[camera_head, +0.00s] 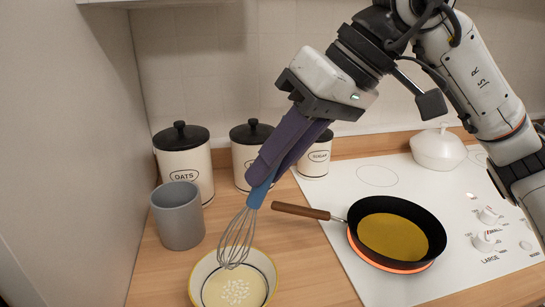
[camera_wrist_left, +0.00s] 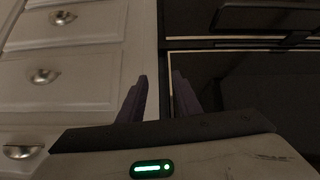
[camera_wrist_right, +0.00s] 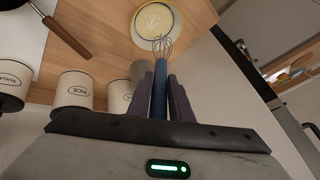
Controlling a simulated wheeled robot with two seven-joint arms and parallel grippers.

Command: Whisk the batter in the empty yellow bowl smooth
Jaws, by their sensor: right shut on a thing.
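My right gripper (camera_head: 268,178) is shut on the blue handle of a whisk (camera_head: 238,236), which is tilted with its wire end down. A yellow bowl (camera_head: 262,258) stands on the wooden counter and holds pale batter (camera_head: 232,289) with white lumps. The whisk wires overlap the back part of the bowl; I cannot tell whether they touch the batter. The right wrist view shows the whisk handle (camera_wrist_right: 160,92) between the fingers and the bowl (camera_wrist_right: 139,30) beyond. My left gripper (camera_wrist_left: 158,85) is open and empty, low in front of drawers and a dark oven front.
A grey cup (camera_head: 180,218) stands behind the bowl at left, near the side wall. Canisters (camera_head: 184,160) line the back. A frying pan (camera_head: 405,205) with yellow content sits on a glowing burner, its wooden handle (camera_head: 300,211) pointing toward the whisk. A white pot (camera_head: 438,150) stands behind.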

